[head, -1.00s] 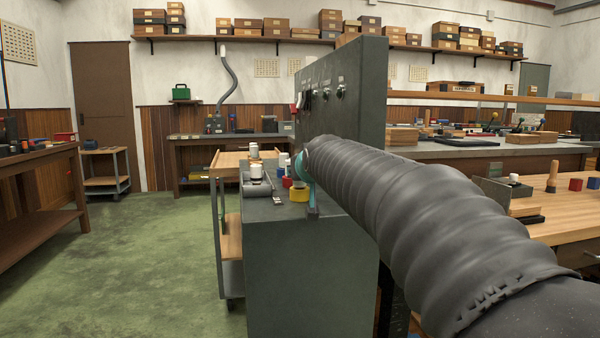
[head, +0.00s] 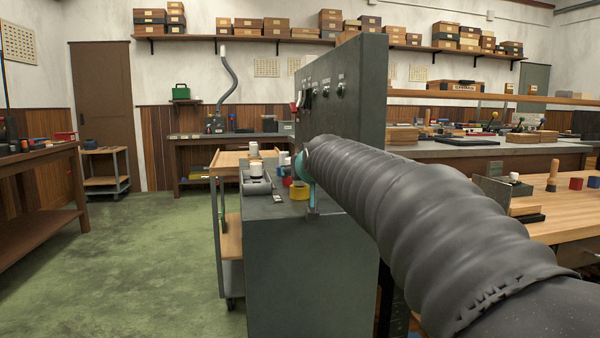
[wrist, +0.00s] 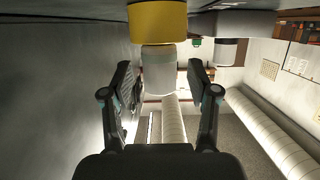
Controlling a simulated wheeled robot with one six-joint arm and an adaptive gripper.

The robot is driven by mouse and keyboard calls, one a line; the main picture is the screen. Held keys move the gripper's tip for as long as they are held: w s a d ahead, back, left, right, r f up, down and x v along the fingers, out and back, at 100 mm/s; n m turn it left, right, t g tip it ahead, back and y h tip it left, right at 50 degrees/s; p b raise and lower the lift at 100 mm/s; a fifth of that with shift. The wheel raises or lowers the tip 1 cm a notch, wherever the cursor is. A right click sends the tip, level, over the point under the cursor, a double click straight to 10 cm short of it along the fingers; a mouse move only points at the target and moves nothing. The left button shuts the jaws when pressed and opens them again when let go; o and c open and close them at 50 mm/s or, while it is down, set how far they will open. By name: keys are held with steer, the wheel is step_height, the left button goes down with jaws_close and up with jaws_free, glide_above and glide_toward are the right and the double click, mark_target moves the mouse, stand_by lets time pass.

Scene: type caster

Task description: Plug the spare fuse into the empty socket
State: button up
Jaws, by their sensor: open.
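In the wrist view, a white cylinder (wrist: 158,70) on a wider yellow base (wrist: 158,22) stands between the fingers of my gripper (wrist: 163,88). The fingers are apart, with a gap on each side of the cylinder. In the head view the yellow base (head: 299,191) shows on the grey cabinet's ledge, and my arm hides most of the gripper. Another white cylinder with a dark base (head: 257,170) stands on the ledge to the left and also shows in the wrist view (wrist: 229,52). I cannot tell which part is the empty socket.
The grey cabinet (head: 310,260) has an upright panel with switches (head: 345,95) behind the ledge. Small red and blue items stand close by the yellow base. A wooden trolley (head: 228,160) is beside the cabinet. Open green floor (head: 150,260) lies to the left.

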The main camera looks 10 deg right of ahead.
steer(key=v, duration=1.2)
steer(key=s+f+g+p, duration=0.2)
steer(key=s+f+g, duration=0.7)
steer(key=s+f, duration=1.9)
step_height(320, 180, down, 2)
steer(key=shift+f, duration=0.1)
